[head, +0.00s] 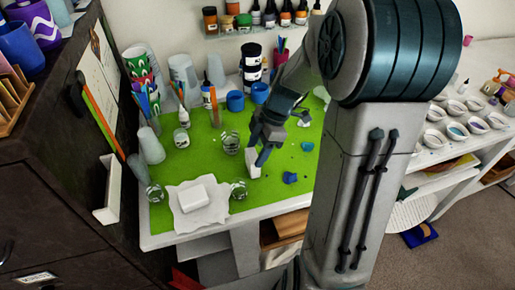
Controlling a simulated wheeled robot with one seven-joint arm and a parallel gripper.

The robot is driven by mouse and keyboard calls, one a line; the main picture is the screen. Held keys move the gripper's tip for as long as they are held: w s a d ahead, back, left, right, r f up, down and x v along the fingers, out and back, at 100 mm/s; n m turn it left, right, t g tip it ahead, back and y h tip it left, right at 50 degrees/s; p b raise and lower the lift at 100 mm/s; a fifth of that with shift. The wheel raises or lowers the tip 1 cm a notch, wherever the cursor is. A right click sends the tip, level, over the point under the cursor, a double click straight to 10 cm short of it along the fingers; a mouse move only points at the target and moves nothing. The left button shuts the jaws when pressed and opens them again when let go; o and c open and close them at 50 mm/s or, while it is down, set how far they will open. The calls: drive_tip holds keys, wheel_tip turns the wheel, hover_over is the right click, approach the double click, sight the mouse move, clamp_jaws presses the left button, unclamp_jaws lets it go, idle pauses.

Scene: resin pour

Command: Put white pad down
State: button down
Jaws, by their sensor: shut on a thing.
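My gripper (260,157) points down over the green mat (215,165) near its middle. It is shut on a small white block, the white pad (253,170), which shows below and beside the fingers. The pad is just above or touching the mat; I cannot tell which. The fingers hide part of it.
A larger white block (195,196) lies on a white cloth (182,219) at the front left. Clear cups (231,143) and a small glass (239,189) stand nearby. Blue bits (290,178) lie to the right. Bottles and blue cups (235,101) crowd the back.

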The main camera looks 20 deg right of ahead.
drive_tip(key=shift+f, duration=0.25)
drive_tip(key=shift+f, duration=0.2)
drive_tip(key=c, duration=0.5)
unclamp_jaws()
drive_tip(key=shift+r, duration=0.1)
drive_tip(key=shift+r, duration=0.1)
drive_tip(key=b+v, duration=0.1)
drive_tip(key=v, duration=1)
drive_tip(key=s+a+m+t+h, duration=0.1)
drive_tip(key=s+m, duration=0.3)
drive_tip(key=m, duration=0.2)
drive_tip(key=s+a+f+m+t+h, duration=0.1)
drive_tip(key=s+a+m+h, duration=0.1)
drive_tip(key=s+m, duration=0.3)
drive_tip(key=s+a+f+m+t+h, duration=0.1)
drive_tip(key=s+a+m, duration=0.1)
drive_tip(key=s+m, duration=0.3)
drive_tip(key=shift+s+a+f+m, duration=0.2)
drive_tip(key=shift+s+m, duration=0.05)
drive_tip(key=shift+m, duration=0.75)
